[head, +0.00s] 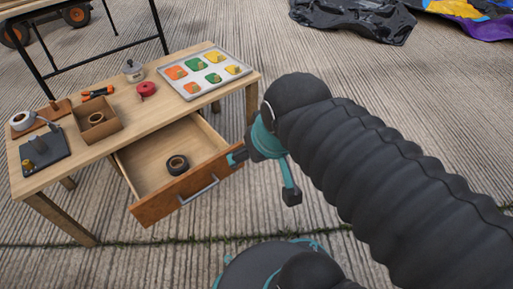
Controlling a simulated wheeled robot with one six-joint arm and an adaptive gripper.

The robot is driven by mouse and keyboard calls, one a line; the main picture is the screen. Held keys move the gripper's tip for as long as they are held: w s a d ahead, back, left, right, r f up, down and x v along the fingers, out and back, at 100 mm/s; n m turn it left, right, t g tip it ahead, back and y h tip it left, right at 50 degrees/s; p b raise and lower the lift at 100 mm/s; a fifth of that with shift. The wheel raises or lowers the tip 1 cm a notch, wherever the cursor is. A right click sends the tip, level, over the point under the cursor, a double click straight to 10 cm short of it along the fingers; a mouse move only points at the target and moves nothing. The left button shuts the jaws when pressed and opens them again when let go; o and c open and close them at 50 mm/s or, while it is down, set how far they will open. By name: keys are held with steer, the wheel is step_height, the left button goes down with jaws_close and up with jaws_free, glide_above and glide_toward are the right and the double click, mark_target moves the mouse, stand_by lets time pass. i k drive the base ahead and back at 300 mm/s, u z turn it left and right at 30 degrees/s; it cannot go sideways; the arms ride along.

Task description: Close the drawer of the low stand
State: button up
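The low stand (130,97) is a light wooden table at the left of the head view. Its drawer (150,161) is pulled out, with a brown front and a grey bar handle (198,191). A black tape roll (177,165) lies inside the drawer. My gripper (264,174) is at the right end of the drawer front, teal and black, with its fingers spread apart and nothing seen between them. One finger is close to the drawer's right front corner; I cannot tell whether it touches.
A black-framed table stands behind. The paved ground in front of the drawer is clear.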

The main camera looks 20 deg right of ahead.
mark_target(142, 162)
steer(key=z, duration=0.55)
steer(key=k, duration=1.05)
steer(key=u, duration=1)
steer(key=i, duration=0.5)
